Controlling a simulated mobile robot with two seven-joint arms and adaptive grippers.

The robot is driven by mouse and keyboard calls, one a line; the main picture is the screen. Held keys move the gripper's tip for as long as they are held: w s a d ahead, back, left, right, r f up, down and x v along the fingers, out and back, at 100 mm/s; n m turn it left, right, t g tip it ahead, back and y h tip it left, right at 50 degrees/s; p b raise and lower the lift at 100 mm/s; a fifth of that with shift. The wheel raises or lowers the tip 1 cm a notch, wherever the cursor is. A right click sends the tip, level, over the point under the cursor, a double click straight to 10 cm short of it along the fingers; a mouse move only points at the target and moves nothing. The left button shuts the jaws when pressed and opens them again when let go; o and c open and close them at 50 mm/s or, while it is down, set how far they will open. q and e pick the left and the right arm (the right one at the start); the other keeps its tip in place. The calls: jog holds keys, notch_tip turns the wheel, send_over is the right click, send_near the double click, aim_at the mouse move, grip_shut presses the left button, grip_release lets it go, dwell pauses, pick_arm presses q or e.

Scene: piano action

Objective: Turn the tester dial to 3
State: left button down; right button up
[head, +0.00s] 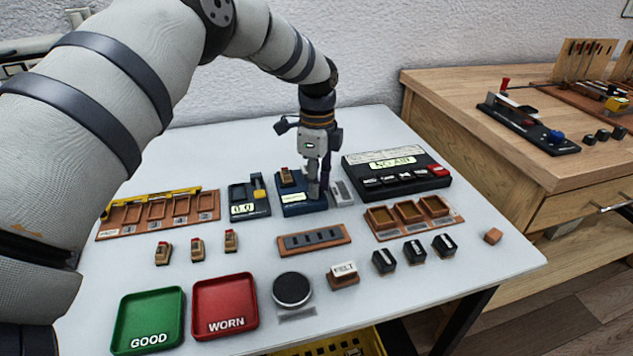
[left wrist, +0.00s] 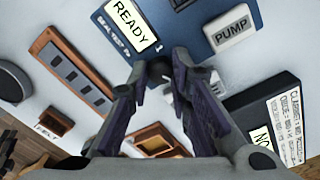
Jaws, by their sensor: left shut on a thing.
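The blue tester (head: 291,210) stands at the back middle of the white table, with a wooden part on its top. In the left wrist view the tester (left wrist: 188,22) has a screen reading READY (left wrist: 130,25). Its dark round dial (left wrist: 159,66) lies between my left fingertips. My left gripper (head: 318,194) reaches down over the tester's right side, and its fingers are shut on the dial in the left wrist view (left wrist: 157,75). The fingers hide most of the dial, and its pointer setting cannot be read. My right gripper is not in view.
A grey PUMP button (left wrist: 231,33) is close beside the fingers. A black console (head: 398,172) reading NO ART stands right of the tester, and a small gauge (head: 250,205) reading 0.0 stands left. Green (head: 149,313) and red (head: 225,300) trays lie at the front.

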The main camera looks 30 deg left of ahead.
pick_arm(q)
jog(key=c, duration=1.4)
grip_release()
jog(key=shift+c, duration=0.2)
notch_tip(320, 180, up, 12)
jog(key=shift+w, duration=0.15)
jog(key=shift+f, duration=0.1)
